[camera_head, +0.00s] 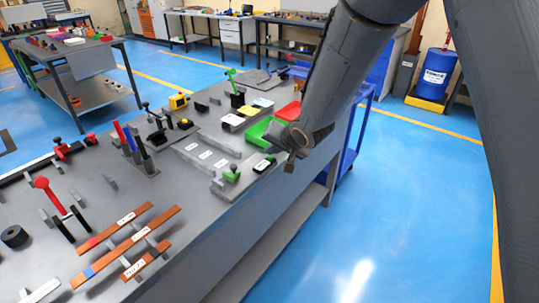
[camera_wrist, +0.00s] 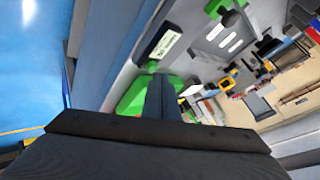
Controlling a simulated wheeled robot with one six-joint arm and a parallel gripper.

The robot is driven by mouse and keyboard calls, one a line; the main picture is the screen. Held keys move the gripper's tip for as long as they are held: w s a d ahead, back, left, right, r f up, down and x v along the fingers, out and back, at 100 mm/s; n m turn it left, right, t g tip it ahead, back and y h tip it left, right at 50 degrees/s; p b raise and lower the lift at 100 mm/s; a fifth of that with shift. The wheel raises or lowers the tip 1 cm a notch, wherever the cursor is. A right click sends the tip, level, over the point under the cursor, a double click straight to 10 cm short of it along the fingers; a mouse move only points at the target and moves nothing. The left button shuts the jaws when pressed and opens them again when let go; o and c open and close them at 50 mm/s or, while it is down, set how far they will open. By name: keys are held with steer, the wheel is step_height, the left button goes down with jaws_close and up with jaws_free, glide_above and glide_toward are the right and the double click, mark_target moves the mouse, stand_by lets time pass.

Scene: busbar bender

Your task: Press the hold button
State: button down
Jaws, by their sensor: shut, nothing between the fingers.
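No button in view can be read as the hold button. One candidate is a small black box with a white label (camera_head: 265,164) on the front edge of the bench; it also shows in the wrist view (camera_wrist: 158,46), its text unreadable. Left of it stands a green knob-topped part (camera_head: 232,174) on a grey plate, seen at the top of the wrist view (camera_wrist: 226,10). My gripper (camera_head: 290,165) is above the bench edge, just right of the black box. Its fingers (camera_wrist: 162,88) are together and empty. I cannot tell whether they touch anything.
A green tray (camera_head: 259,135) and a red tray (camera_head: 289,112) lie behind my gripper. Copper bars (camera_head: 128,237), levers and tools cover the bench to the left. Blue floor (camera_head: 400,190) is open on the right. A blue barrel (camera_head: 437,68) stands at the back.

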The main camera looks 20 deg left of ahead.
mark_target(272, 161)
steer(key=shift+r+p, duration=0.4)
steer(key=shift+r, duration=0.1)
step_height(272, 161, up, 5)
steer(key=p, duration=0.5)
steer(key=shift+p, duration=0.4)
stand_by(0.4)
